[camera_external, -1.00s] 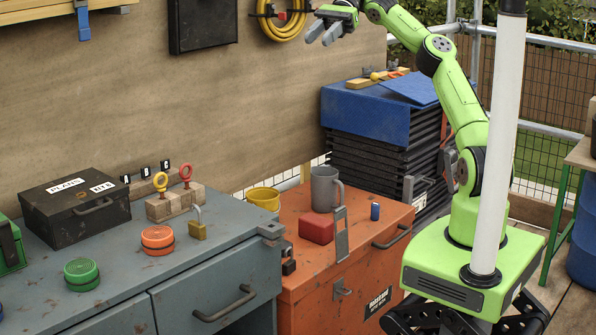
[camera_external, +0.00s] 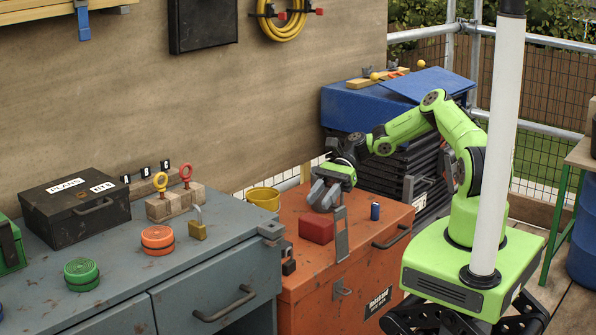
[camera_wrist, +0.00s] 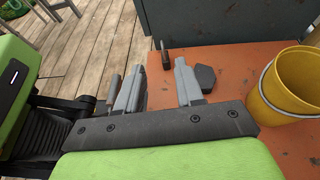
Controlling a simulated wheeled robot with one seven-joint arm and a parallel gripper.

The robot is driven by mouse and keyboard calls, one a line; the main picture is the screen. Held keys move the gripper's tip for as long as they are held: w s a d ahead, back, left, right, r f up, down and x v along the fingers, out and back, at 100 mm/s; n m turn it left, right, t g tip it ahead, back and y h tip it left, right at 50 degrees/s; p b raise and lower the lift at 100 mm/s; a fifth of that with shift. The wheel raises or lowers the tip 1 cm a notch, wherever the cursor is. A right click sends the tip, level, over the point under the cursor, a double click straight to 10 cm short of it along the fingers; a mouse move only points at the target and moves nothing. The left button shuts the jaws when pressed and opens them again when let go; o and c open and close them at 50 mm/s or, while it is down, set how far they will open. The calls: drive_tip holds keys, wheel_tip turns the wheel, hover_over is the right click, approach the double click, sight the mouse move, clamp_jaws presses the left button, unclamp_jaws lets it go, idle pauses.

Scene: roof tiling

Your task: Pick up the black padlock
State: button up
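The black padlock (camera_external: 288,267) appears as a small dark shape at the left front edge of the orange chest top, beside the grey cabinet. In the wrist view it seems to be the upright dark piece (camera_wrist: 167,61) with a thin upper part, near the chest's edge and just beyond the fingertips. My gripper (camera_external: 321,197) is low over the chest, right of the padlock and apart from it. In the wrist view my gripper (camera_wrist: 158,68) has its two grey fingers spread with nothing between them.
A dark angular block (camera_wrist: 205,78) lies beside the right finger. A yellow bucket (camera_wrist: 289,85) stands at right. The grey cabinet (camera_wrist: 225,35) rises beyond.

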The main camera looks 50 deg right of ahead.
sight(289, 248)
drive_tip(key=b+x, duration=0.1)
drive_tip(key=x, duration=0.4)
drive_tip(key=f+b+x, duration=0.1)
drive_tip(key=x, duration=0.5)
drive_tip(key=d+f+b+x, duration=0.1)
drive_tip(key=b+x, duration=0.1)
drive_tip(key=x, duration=0.3)
drive_tip(key=shift+a+f, duration=0.25)
drive_tip(key=shift+a, duration=0.1)
drive_tip(key=shift+c, duration=0.3)
clamp_jaws()
drive_tip(key=shift+r, duration=0.1)
